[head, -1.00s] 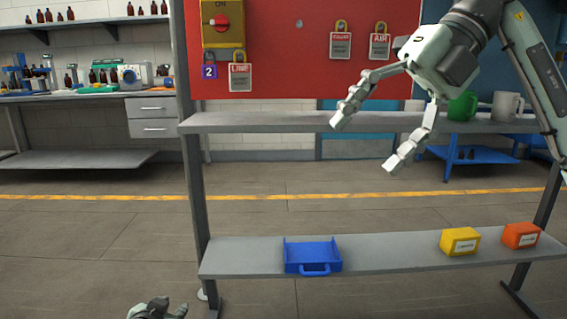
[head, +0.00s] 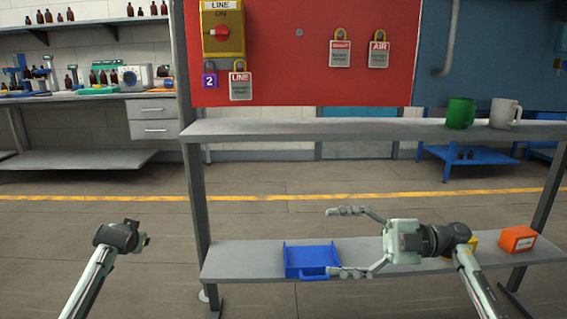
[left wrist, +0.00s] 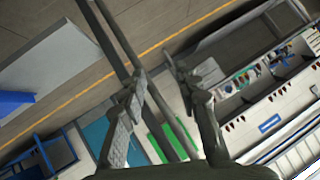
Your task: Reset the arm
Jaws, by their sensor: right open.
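My right gripper (head: 331,241) is in the lower middle of the head view. Its two fingers point left and are spread apart with nothing between them. It appears in front of the lower shelf, partly over the right side of the blue tray (head: 305,258). My left gripper (head: 143,239) is low on the left of the head view, left of the rack, its fingers mostly hidden there. In the left wrist view (left wrist: 155,75) its two fingers stand apart with nothing between them.
A grey rack has an upper shelf (head: 300,130) with a green mug (head: 460,113) and a white mug (head: 505,113). Its lower shelf (head: 225,262) holds the tray, an orange box (head: 517,239) and a yellow box (head: 474,243), mostly hidden by my right arm. Padlocks hang on a red board (head: 300,70).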

